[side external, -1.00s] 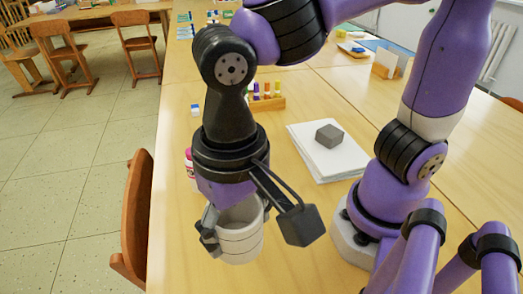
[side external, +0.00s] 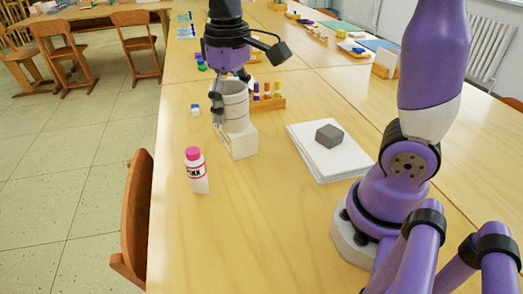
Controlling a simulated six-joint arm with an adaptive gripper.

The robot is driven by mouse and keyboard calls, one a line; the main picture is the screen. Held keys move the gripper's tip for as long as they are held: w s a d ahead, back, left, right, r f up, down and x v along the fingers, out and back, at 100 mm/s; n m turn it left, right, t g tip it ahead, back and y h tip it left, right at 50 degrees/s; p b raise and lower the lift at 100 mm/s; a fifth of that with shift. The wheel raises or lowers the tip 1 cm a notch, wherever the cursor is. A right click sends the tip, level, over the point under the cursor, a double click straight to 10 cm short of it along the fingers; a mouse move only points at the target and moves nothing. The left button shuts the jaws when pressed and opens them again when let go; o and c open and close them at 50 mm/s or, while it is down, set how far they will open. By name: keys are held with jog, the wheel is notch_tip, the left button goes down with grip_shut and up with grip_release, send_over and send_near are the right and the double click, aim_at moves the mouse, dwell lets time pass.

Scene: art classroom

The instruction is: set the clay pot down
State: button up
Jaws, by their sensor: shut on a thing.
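The clay pot (side external: 236,105) is a pale grey, ribbed, open-topped cylinder, upright in the side external view. My gripper (side external: 218,104) points down from above and is shut on the pot. Its dark fingers show at the pot's left side; the rest of the grip is hidden. The pot's bottom is at the top of a cream block (side external: 240,146) on the table. I cannot tell whether the pot touches the block or hangs just above it.
A pink-capped white bottle (side external: 196,170) stands in front, to the left. A wooden rack of coloured markers (side external: 267,100) is close on the right. A grey block (side external: 329,134) lies on white paper (side external: 343,160). The front of the table (side external: 230,235) is clear.

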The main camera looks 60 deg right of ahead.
jog(key=s+a+f+m, duration=0.2)
jog(key=s+a, duration=0.5)
jog(key=a, duration=0.2)
jog(key=s+a+f+m, duration=0.2)
jog(key=s+a+f, duration=0.1)
jog(key=s+a, duration=0.5)
jog(key=shift+a, duration=0.8)
jog(key=shift+s, duration=0.1)
jog(key=w+d+f, duration=0.1)
jog(key=w+f, duration=0.1)
jog(key=w, duration=0.1)
jog(key=w+d+f, duration=0.2)
jog(key=w, duration=0.1)
jog(key=w+d+f, duration=0.2)
jog(key=w, duration=0.2)
jog(key=shift+w+d+f, duration=0.1)
jog(key=shift+d+f, duration=0.1)
jog(key=shift+f, duration=0.2)
jog(key=shift+w+f, duration=0.1)
jog(key=shift+f, duration=1.75)
jog(key=shift+f, duration=0.1)
jog(key=o, duration=1.2)
